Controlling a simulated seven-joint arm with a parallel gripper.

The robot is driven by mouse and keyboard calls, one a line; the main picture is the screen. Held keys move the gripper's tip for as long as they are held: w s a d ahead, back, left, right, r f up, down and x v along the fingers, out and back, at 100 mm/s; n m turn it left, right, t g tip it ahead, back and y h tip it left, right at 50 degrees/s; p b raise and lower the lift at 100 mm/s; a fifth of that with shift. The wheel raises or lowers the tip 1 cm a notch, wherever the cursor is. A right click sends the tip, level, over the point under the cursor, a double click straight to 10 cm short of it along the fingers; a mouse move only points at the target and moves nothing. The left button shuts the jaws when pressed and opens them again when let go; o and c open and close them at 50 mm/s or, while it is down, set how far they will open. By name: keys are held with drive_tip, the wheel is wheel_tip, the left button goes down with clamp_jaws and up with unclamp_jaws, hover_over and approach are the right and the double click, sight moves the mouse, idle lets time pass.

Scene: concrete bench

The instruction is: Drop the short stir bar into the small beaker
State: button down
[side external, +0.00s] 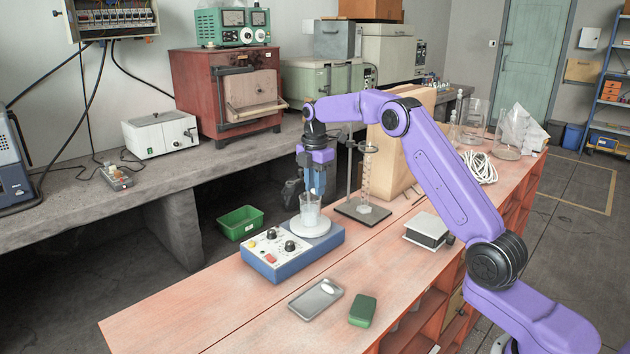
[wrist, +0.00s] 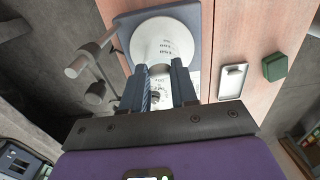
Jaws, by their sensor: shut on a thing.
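The small beaker (side external: 310,214) is clear glass and stands upright on the round white top plate (side external: 308,230) of a blue stirrer. My gripper (side external: 317,192) points straight down at the beaker's mouth, its fingertips overlapping the rim in the side view. In the wrist view my fingers (wrist: 163,88) reach toward the white plate (wrist: 165,40), where the beaker's printed marks show. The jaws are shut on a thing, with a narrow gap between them. The short stir bar is too small or hidden to make out there. I cannot tell how far inside the rim the fingertips are.
The stirrer's blue body (side external: 290,250) has knobs in front. Behind stands a rod stand (side external: 350,180) with a glass cylinder (side external: 366,175), close to my gripper.

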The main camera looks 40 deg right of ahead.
drive_tip(key=c, duration=0.8)
unclamp_jaws()
drive_tip(key=shift+r, duration=6)
